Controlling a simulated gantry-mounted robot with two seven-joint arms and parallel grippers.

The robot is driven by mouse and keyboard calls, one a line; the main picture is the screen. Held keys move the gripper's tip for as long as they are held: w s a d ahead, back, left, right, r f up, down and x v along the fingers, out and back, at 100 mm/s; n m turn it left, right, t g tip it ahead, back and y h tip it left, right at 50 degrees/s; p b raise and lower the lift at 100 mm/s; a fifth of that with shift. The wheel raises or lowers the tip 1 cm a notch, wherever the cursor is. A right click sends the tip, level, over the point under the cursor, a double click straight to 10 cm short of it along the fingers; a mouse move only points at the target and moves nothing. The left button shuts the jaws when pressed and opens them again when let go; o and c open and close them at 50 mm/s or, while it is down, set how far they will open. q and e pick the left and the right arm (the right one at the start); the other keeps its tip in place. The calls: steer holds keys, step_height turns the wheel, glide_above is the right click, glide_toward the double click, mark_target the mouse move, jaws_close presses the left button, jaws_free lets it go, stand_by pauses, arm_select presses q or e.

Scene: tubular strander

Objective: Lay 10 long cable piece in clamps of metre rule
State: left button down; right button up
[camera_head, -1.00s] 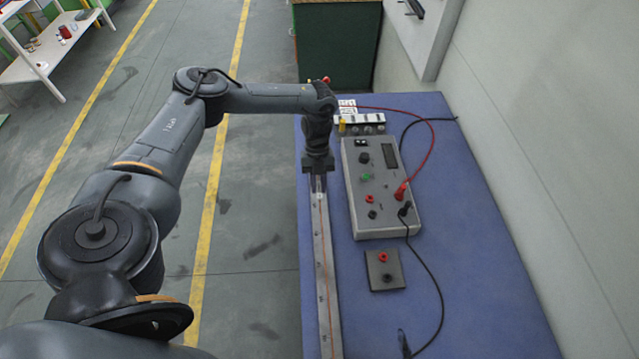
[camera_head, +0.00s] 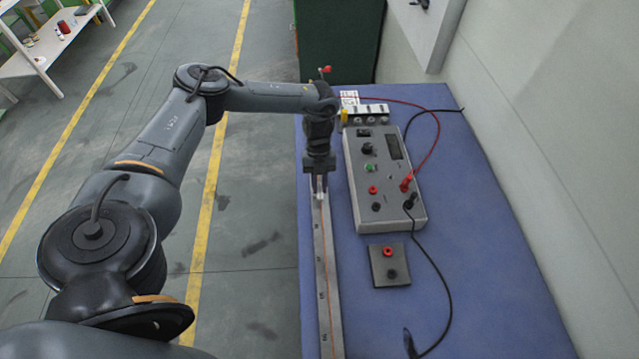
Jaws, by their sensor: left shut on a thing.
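The metre rule (camera_head: 329,301) is a long pale strip lying lengthwise along the left edge of the blue table. A thin orange-red cable piece (camera_head: 325,262) runs along its top face, towards the bottom of the picture. My left gripper (camera_head: 319,190) points down over the rule and is shut on the cable piece at the far part of the visible strip. The fingers and arm hide the rule beyond that point. A small pale block, perhaps a clamp, shows at the fingertips, but I cannot tell whether the cable sits in it. My right gripper is not in view.
A grey meter box (camera_head: 382,204) with knobs and sockets stands right of the rule. A small socket plate (camera_head: 377,271) lies nearer. A red lead (camera_head: 433,148) and a black lead (camera_head: 446,289) curve over the table (camera_head: 490,270). Its right side is mostly clear.

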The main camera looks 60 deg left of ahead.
arm_select(q)
steer(key=c, duration=1)
jaws_free()
steer(key=shift+o, duration=0.2)
